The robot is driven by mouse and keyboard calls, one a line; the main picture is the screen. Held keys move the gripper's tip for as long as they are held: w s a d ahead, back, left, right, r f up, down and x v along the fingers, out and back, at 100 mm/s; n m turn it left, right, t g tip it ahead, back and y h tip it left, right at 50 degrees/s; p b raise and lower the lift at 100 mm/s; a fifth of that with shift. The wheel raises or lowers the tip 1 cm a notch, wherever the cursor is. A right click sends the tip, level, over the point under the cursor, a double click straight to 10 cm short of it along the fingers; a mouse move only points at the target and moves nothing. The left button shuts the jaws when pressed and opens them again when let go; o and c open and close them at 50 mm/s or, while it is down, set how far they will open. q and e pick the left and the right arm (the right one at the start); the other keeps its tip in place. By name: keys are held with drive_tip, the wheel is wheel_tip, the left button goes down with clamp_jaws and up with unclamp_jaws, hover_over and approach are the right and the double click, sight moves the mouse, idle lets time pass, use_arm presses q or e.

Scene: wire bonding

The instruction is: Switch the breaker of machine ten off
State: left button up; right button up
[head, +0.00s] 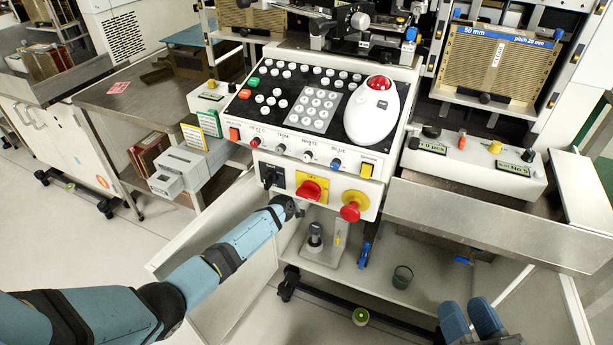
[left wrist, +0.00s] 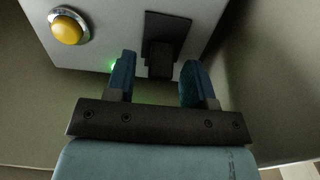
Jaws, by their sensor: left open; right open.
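In the left wrist view a black plate with a stubby black handle (left wrist: 160,62) sits on a light grey panel. My left gripper (left wrist: 157,64) is open, one finger on each side of the handle; contact is not visible. In the head view my left arm ends by the lower left of the machine's console (head: 262,143), and its fingers are hidden. The console's lower front has a black switch plate (head: 272,177), a red rotary knob (head: 311,189) on yellow, and a red mushroom button (head: 354,206). My right gripper (head: 470,303) is open and empty at bottom right.
A round yellow button (left wrist: 67,27) sits left of the handle, and a small green glow shows by the left finger. A white control box (head: 475,160) stands right of the console. A dark cup (head: 402,277) stands on the lower shelf.

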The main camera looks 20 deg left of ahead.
use_arm(q)
drive_tip(key=shift+w, duration=0.5)
use_arm(e)
drive_tip(key=shift+f, duration=0.35)
use_arm(q)
drive_tip(key=shift+c, duration=0.2)
clamp_jaws()
drive_tip(key=f+t+b, duration=0.1)
drive_tip(key=b, duration=0.4)
drive_tip(key=shift+s+f+t+b, duration=0.15)
drive_tip(key=shift+t+b, duration=0.15)
drive_tip(key=shift+b, duration=0.05)
drive_tip(key=shift+t+b, duration=0.3)
drive_tip(key=shift+b, duration=0.2)
drive_tip(key=shift+t+b, duration=0.3)
drive_tip(key=shift+b, duration=0.25)
drive_tip(key=shift+s+r, duration=0.1)
drive_tip(key=shift+r, duration=0.2)
use_arm(e)
drive_tip(key=w+f+n, duration=0.1)
drive_tip(key=w+d+f+n, duration=0.1)
drive_tip(key=f+n, duration=0.1)
drive_tip(key=shift+w+d+f+n, duration=0.1)
drive_tip(key=shift+w+f+n, duration=0.1)
drive_tip(key=shift+n, duration=0.1)
